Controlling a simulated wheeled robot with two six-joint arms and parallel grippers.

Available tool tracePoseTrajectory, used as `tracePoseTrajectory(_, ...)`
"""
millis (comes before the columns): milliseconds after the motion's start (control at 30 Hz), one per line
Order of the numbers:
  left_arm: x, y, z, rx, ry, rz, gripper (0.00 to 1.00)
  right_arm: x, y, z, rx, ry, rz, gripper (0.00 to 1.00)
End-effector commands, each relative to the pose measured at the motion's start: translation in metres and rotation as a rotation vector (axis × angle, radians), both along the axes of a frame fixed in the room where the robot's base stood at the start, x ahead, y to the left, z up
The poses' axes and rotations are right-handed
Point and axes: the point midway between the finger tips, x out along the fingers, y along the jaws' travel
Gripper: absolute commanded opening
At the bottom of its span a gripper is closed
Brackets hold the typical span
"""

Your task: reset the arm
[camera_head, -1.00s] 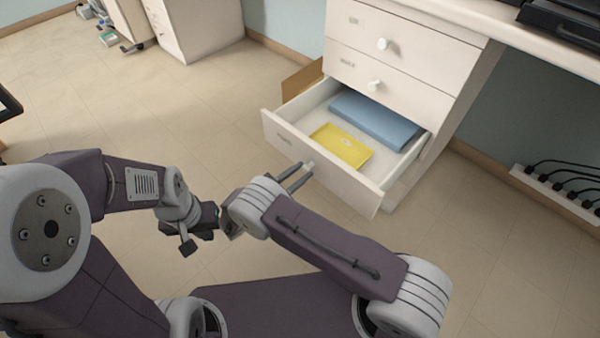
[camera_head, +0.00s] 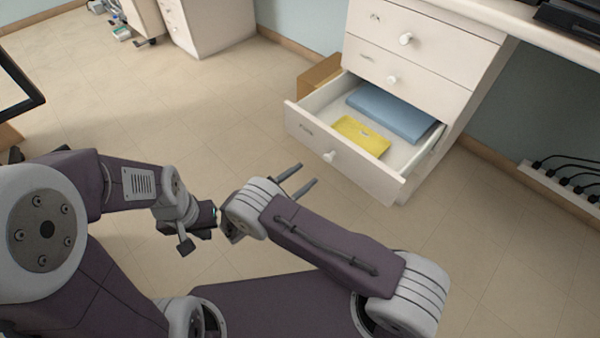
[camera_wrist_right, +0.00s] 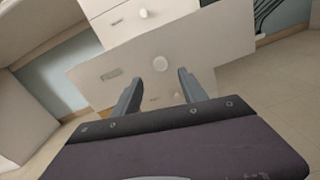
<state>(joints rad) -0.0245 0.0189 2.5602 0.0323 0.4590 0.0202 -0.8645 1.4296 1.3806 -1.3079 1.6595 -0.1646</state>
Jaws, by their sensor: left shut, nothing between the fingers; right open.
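My right gripper (camera_head: 304,180) is open and empty in front of the open bottom drawer (camera_head: 295,118). Its two fingers also show in the right wrist view (camera_wrist_right: 157,88), apart, with the drawer front (camera_wrist_right: 215,60) and its round knob beyond them. There is a gap between the fingertips and the drawer in the head view. My left gripper (camera_head: 186,246) is over the floor to the left, shut and partly hidden by its own wrist; nothing shows in it.
The open drawer holds a blue folder (camera_head: 392,112) and a yellow packet (camera_head: 361,136). A cardboard box (camera_head: 318,76) stands behind it. A power strip (camera_head: 560,186) with cables lies at the right wall. A second cabinet (camera_head: 210,25) stands at the back. The floor between is clear.

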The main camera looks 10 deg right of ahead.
Motion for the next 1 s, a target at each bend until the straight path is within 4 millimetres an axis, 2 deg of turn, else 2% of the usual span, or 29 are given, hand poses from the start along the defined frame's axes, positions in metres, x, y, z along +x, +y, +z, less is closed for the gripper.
tracePoseTrajectory(567,0.000,0.000,0.001,0.000,0.000,0.000,0.00,0.000,-0.006,0.000,0.000,0.000,-0.014,0.50)
tracePoseTrajectory(600,0.000,0.000,0.001,0.000,0.000,0.000,0.00,0.004,-0.014,0.004,0.009,-0.008,-0.039,0.50)
tracePoseTrajectory(667,0.000,0.000,0.002,0.000,0.000,0.000,0.00,0.017,-0.026,0.025,0.051,-0.048,-0.091,0.50)
tracePoseTrajectory(767,0.000,0.000,0.003,0.000,0.000,0.000,0.00,0.036,-0.068,0.084,0.137,-0.140,-0.224,0.50)
tracePoseTrajectory(800,0.000,0.000,0.004,0.000,0.000,0.000,0.00,0.033,-0.094,0.108,0.172,-0.167,-0.307,0.50)
tracePoseTrajectory(867,0.000,0.000,0.005,0.000,0.000,0.000,0.00,0.017,-0.135,0.135,0.255,-0.185,-0.443,0.50)
tracePoseTrajectory(900,0.000,0.000,0.005,0.000,0.000,0.000,0.00,0.000,-0.159,0.145,0.328,-0.192,-0.536,0.50)
tracePoseTrajectory(967,0.000,0.000,0.006,0.000,0.000,0.000,0.00,-0.030,-0.188,0.153,0.457,-0.205,-0.670,0.50)
tracePoseTrajectory(1000,0.000,0.000,0.006,0.000,0.000,0.000,0.00,-0.053,-0.201,0.154,0.550,-0.217,-0.755,0.50)
